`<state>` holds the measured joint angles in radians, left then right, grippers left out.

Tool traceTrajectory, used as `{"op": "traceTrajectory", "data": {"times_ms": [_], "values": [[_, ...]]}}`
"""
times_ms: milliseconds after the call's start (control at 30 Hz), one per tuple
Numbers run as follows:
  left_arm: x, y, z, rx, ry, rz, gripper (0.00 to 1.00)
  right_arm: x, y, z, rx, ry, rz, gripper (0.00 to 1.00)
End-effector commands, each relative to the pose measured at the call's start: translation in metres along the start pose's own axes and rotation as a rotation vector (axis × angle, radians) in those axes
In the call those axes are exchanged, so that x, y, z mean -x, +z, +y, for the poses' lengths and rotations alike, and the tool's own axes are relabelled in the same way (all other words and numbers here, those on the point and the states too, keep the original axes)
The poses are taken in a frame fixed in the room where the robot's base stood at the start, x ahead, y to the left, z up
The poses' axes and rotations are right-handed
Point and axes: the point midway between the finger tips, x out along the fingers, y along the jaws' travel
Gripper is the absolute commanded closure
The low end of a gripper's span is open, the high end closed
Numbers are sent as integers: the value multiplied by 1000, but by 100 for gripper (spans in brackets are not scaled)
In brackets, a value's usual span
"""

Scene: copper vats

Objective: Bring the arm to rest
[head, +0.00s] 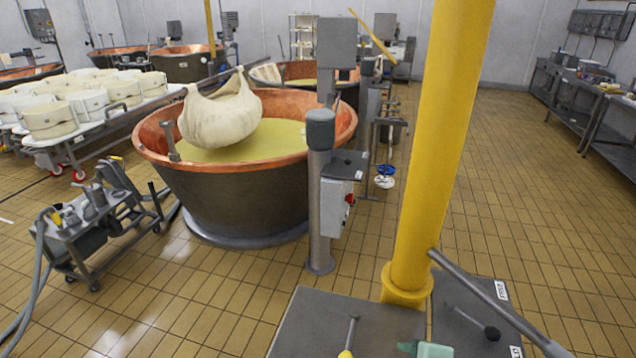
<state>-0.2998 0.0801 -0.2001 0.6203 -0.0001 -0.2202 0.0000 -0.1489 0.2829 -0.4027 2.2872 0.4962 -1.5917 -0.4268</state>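Neither of my grippers shows in the head view, and I make out no arm of mine. The nearest things are a grey metal top (335,322) at the bottom edge and a yellow post (440,150) rising behind it. A thin lever with a yellow tip and a pale green object (434,350) show on or over the top, cut off by the frame. What the green object is I cannot tell. A grey rod (480,290) slants down to the right from the post.
A copper vat (240,195) with yellowish liquid and a hanging cloth bundle (220,115) stands ahead left. A grey column (320,200) stands beside it. A wheeled pump (88,222) and cheese moulds (50,118) are left. Tiled floor is open at right, before grey benches (590,100).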

Motion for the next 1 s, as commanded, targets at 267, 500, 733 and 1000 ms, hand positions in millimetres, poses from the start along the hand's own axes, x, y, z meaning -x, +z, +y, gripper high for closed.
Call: {"op": "traceTrajectory", "data": {"times_ms": [267, 500, 733, 1000], "values": [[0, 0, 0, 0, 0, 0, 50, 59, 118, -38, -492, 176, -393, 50], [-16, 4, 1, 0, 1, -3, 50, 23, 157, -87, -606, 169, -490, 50], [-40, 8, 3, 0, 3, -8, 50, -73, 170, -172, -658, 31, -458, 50], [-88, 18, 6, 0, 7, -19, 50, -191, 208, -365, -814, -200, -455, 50]]}}
